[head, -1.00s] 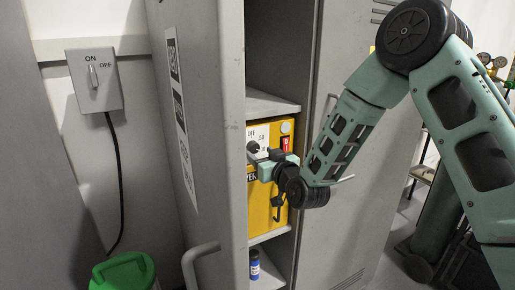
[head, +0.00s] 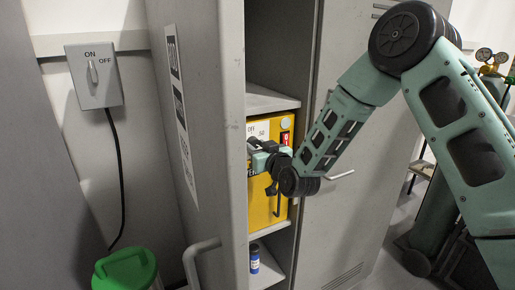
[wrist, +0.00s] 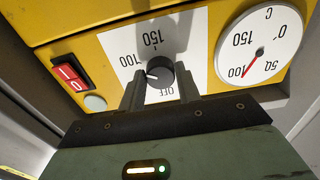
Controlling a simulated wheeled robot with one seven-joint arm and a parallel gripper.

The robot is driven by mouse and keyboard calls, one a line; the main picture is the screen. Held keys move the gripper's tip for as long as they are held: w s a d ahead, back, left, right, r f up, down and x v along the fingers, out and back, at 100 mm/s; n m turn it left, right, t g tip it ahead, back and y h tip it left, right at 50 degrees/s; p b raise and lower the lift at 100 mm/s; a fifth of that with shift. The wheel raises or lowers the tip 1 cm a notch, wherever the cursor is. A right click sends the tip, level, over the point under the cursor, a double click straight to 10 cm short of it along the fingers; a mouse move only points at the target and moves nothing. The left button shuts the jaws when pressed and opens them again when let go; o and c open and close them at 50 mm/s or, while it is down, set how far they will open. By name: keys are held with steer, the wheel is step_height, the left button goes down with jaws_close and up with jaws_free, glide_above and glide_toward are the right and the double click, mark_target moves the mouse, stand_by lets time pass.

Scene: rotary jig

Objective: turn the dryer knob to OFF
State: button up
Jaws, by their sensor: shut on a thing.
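The dryer (head: 262,200) is a yellow box on a shelf in the locker. In the wrist view its white dial plate (wrist: 112,42) appears turned over, with 100, 150 and OFF readable. The black dryer knob (wrist: 160,70) sits between the two fingers of my gripper (wrist: 161,84), which is shut on it. The knob's white mark points left in that view, just below the 100, away from OFF. A finger covers part of the scale there. In the head view my gripper (head: 254,148) hides the knob.
A red rocker switch (wrist: 69,72), a pale round button (wrist: 95,103) and a temperature gauge (wrist: 262,45) share the dryer front. The open locker door (head: 205,130) stands close left of my gripper. A wall ON/OFF switch box (head: 94,76) is farther left.

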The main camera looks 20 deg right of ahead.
steer(key=shift+f+n+b, duration=0.15)
steer(key=shift+n+b, duration=0.15)
steer(key=shift+b, duration=0.3)
steer(key=n+b, duration=0.9)
steer(key=b, duration=0.5)
steer(key=shift+f, duration=0.1)
steer(key=n+b, duration=0.3)
steer(key=b, duration=0.1)
steer(key=shift+n+b, duration=0.4)
steer(key=n+b, duration=0.6)
steer(key=shift+r+n+b, duration=0.2)
steer(key=shift+n+b, duration=0.75)
steer(key=shift+n, duration=0.15)
steer(key=shift+r+n+b, duration=0.15)
steer(key=shift+n+b, duration=0.8)
steer(key=shift+n, duration=0.15)
